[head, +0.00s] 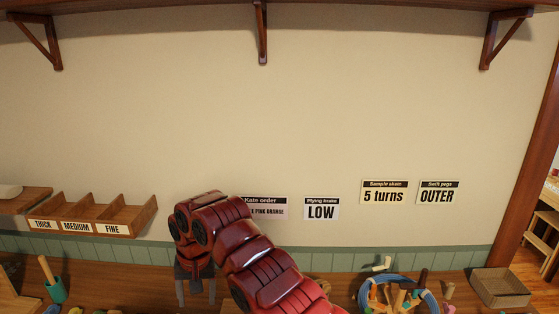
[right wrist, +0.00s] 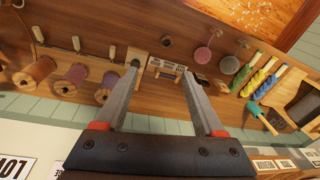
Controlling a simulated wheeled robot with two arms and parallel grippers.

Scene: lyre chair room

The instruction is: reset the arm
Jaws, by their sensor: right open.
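My right arm, dark red, reaches in from the bottom of the head view, with its wrist bent downward. Its gripper (head: 195,287) points down over the wooden bench (head: 145,285), left of the picture's middle. The right wrist view shows the two grey fingers of this gripper (right wrist: 160,72) apart, with nothing held between them. A small wooden block with a grey roller (right wrist: 167,70) shows beyond the fingertips, apart from them as far as I can tell. My left gripper is not in view.
The wrist view shows spools (right wrist: 73,80) and skeins (right wrist: 262,78).

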